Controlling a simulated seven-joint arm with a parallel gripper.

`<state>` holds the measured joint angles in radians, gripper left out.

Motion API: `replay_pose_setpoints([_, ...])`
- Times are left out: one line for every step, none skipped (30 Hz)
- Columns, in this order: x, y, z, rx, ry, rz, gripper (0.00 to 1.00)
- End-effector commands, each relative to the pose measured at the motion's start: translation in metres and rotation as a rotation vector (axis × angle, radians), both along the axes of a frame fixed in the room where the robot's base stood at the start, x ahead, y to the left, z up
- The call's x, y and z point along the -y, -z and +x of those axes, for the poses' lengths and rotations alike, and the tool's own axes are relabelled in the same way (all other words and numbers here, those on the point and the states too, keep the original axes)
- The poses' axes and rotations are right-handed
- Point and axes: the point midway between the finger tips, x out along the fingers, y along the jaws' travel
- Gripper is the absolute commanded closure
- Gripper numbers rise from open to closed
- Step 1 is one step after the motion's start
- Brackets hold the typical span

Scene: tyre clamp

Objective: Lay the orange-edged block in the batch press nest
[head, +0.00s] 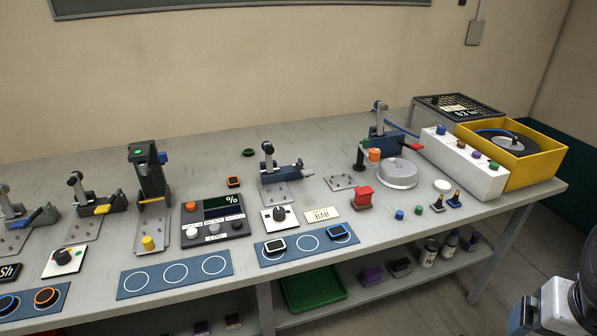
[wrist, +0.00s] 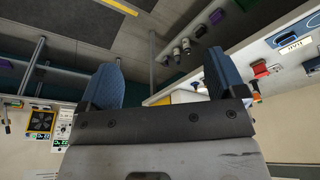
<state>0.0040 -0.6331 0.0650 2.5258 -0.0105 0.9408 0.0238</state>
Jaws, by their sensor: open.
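A small dark block with an orange edge (head: 234,182) lies on the bench behind the control box. A second orange-edged dark piece (head: 46,297) sits in a ring of the blue mat at the far left. An upright press with a green light (head: 150,172) stands left of centre, a yellow knob at its front; I cannot tell whether it is the batch press, and no nest is clearly visible. My gripper (wrist: 160,88) is open and empty, its blue fingers apart in the wrist view. Part of my arm shows at the lower right of the head view, well away from both blocks.
Lever clamps (head: 281,172) stand along the bench. A control box (head: 215,218), a blue ringed mat (head: 176,275) and another mat holding white-edged and blue-edged pieces lie in front. A round metal disc (head: 396,174), white box (head: 462,165) and yellow bin (head: 545,168) crowd the right.

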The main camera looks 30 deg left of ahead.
Motion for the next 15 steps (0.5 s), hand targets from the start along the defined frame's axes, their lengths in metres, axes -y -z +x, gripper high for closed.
replay_pose_setpoints([-0.002, -0.007, 0.003, 0.013, 0.000, 0.002, 0.11])
replay_pose_setpoints([-0.003, -0.013, 0.006, 0.023, 0.002, 0.003, 0.11])
replay_pose_setpoints([-0.005, -0.021, 0.010, 0.038, 0.004, 0.005, 0.11])
replay_pose_setpoints([-0.007, -0.029, 0.013, 0.051, 0.006, 0.008, 0.11])
replay_pose_setpoints([-0.009, -0.037, 0.018, 0.065, 0.009, 0.011, 0.11])
replay_pose_setpoints([-0.012, -0.049, 0.024, 0.083, 0.015, 0.016, 0.11])
replay_pose_setpoints([-0.015, -0.058, 0.029, 0.097, 0.019, 0.021, 0.11])
replay_pose_setpoints([-0.019, -0.068, 0.035, 0.108, 0.023, 0.026, 0.11])
replay_pose_setpoints([-0.024, -0.079, 0.044, 0.119, 0.032, 0.034, 0.11])
replay_pose_setpoints([-0.028, -0.087, 0.051, 0.126, 0.037, 0.039, 0.11])
replay_pose_setpoints([-0.032, -0.093, 0.057, 0.130, 0.044, 0.045, 0.11])
replay_pose_setpoints([-0.037, -0.101, 0.066, 0.134, 0.053, 0.051, 0.11])
replay_pose_setpoints([-0.041, -0.106, 0.073, 0.137, 0.060, 0.057, 0.11])
replay_pose_setpoints([-0.045, -0.111, 0.079, 0.138, 0.066, 0.062, 0.11])
replay_pose_setpoints([-0.050, -0.117, 0.088, 0.137, 0.075, 0.068, 0.11])
